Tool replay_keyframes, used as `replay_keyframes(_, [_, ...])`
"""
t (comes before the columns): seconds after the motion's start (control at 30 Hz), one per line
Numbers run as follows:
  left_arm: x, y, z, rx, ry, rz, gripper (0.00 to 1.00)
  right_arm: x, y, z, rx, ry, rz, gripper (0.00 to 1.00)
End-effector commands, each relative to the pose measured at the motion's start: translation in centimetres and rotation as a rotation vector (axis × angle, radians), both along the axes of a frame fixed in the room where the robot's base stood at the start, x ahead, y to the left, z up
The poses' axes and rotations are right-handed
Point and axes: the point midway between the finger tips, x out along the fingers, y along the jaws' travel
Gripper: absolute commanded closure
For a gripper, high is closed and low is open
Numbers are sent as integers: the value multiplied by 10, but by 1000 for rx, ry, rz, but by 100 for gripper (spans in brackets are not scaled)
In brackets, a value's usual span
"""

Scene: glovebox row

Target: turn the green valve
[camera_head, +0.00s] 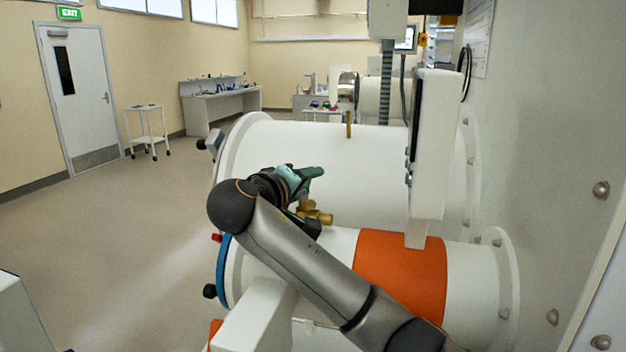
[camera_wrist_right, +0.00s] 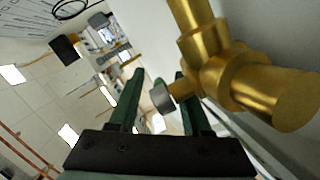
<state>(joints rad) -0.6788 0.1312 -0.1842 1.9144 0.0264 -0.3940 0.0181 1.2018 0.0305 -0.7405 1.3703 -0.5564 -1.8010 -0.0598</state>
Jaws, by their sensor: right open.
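The valve's brass body (camera_head: 318,215) sits on top of the near white cylinder in the head view. It is large at the right of the right wrist view (camera_wrist_right: 265,85), with a short brass stem and grey end cap (camera_wrist_right: 162,97) toward my fingers. My right gripper (camera_head: 309,174) is above the brass body. In the right wrist view its dark green fingers (camera_wrist_right: 160,75) are apart, with the grey cap showing between them; I cannot tell whether they touch it. I cannot pick out a separate green valve handle from the green fingers. My left gripper is out of view.
The near white cylinder (camera_head: 480,270) has an orange band (camera_head: 402,275) and a blue end ring (camera_head: 223,272). A second white cylinder (camera_head: 385,170) lies behind it. A white upright panel (camera_head: 436,145) stands at the right. The floor (camera_head: 110,225) at left is clear up to a white cart (camera_head: 148,139).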

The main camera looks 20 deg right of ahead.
Motion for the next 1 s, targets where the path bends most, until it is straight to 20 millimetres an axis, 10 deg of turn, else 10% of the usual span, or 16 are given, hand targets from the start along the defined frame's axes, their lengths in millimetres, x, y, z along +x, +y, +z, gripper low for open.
replay_keyframes(0.43, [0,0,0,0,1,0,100,-1,2,-1,0,0,0,52])
replay_keyframes(0.87, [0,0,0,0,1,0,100,-1,2,-1,1,1,1,99])
replay_keyframes(1.0, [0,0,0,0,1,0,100,-1,2,-1,0,1,1,100])
